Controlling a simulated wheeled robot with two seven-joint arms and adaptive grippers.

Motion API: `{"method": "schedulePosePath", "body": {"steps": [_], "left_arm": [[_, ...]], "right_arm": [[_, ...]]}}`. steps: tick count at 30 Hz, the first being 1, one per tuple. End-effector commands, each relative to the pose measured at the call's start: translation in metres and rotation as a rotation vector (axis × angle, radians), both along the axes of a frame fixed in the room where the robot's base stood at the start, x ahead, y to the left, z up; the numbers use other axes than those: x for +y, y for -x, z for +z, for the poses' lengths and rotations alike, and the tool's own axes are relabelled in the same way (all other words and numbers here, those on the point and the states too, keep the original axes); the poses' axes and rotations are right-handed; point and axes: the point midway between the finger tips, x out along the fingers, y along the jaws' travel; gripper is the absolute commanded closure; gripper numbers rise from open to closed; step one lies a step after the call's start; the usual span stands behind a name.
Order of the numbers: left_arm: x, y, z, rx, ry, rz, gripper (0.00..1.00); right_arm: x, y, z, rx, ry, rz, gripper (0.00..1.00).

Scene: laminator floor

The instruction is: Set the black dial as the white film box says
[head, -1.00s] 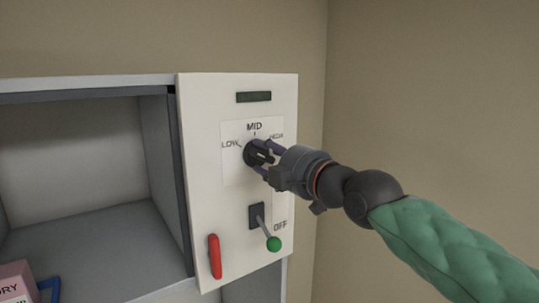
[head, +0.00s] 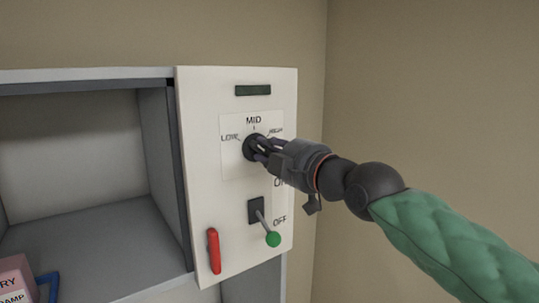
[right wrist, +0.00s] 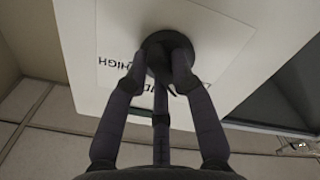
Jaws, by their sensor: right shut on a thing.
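The black dial (head: 250,147) sits on a white label on the control panel (head: 208,115), with LOW at its left, MID above it and HIGH at its right. My right gripper (head: 262,148) is shut on the dial, its fingers around the knob. In the right wrist view, the fingers (right wrist: 163,72) close on the dial (right wrist: 160,45) and HIGH reads upside down. The dial's pointer is hidden by the fingers, so its setting cannot be told. I see no white film box. My left gripper is not in view.
Below the dial is a lever with a green knob (head: 273,239), near the OFF mark. A red handle (head: 214,251) is at the panel's lower left. A dark display (head: 253,90) is above. An open grey shelf (head: 95,240) is left, with a pink box (head: 14,275).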

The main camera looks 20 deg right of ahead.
Motion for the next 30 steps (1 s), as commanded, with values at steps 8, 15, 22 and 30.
{"method": "schedulePosePath", "body": {"steps": [8, 15, 22, 30], "left_arm": [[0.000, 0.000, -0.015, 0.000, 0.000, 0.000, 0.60], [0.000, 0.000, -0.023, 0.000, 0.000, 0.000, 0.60], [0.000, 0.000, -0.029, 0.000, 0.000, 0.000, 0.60], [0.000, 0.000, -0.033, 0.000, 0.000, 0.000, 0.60]], "right_arm": [[0.001, 0.000, -0.003, 0.084, -0.237, 0.001, 1.00], [0.001, 0.000, -0.004, 0.161, -0.447, 0.001, 1.00], [0.002, 0.000, -0.005, 0.223, -0.620, 0.001, 1.00], [0.002, 0.001, -0.005, 0.272, -0.756, 0.001, 1.00]]}}
